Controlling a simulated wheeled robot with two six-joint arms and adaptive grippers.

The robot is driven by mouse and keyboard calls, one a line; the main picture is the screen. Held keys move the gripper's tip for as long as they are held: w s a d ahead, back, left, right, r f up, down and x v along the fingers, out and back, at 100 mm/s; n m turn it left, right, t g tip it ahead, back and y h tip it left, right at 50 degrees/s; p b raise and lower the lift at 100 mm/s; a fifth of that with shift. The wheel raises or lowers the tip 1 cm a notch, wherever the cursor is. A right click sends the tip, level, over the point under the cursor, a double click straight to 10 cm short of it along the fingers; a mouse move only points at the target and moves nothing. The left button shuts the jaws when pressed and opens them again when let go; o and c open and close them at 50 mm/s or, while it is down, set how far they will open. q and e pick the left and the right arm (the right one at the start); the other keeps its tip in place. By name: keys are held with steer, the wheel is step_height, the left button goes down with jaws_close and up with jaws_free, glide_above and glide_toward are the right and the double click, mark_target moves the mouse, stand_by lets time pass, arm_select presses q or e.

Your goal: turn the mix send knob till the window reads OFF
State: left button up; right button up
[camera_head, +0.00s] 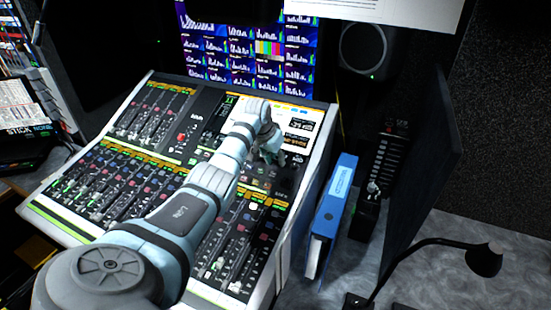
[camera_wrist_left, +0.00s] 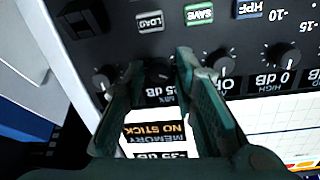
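My left gripper (camera_wrist_left: 160,60) points down at the mixing desk (camera_head: 97,228), its fingers on either side of a small dark knob (camera_wrist_left: 158,73). They appear to touch its sides, so it looks shut on this knob. The label by it seems to read MIX, upside down in the left wrist view. The window (camera_wrist_left: 168,89) by the knob is partly covered by the fingers; I make out "5 dB", its start hidden. In the head view the left gripper (camera_head: 269,148) is over the desk's upper right part. My right gripper is not in view.
Similar knobs (camera_wrist_left: 103,80) (camera_wrist_left: 222,61) stand close on both sides of the fingers. A blue binder (camera_head: 334,200) stands right of the desk, with a gooseneck lamp (camera_head: 484,260) farther right.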

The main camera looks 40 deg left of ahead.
arm_select(q)
jaws_close()
steer(key=shift+r+n+p, duration=0.2)
steer(key=shift+n+p, duration=0.4)
steer(key=shift+p, duration=0.5)
steer(key=n+p, duration=0.4)
steer(key=p, duration=0.1)
steer(key=shift+r, duration=0.1)
steer(key=n+p, duration=0.2)
steer(key=n, duration=0.1)
steer(key=shift+t+p, duration=0.3)
steer(key=shift+f+n+p, duration=0.25)
steer(key=shift+n+p, duration=0.5)
steer(key=shift+n, duration=1.05)
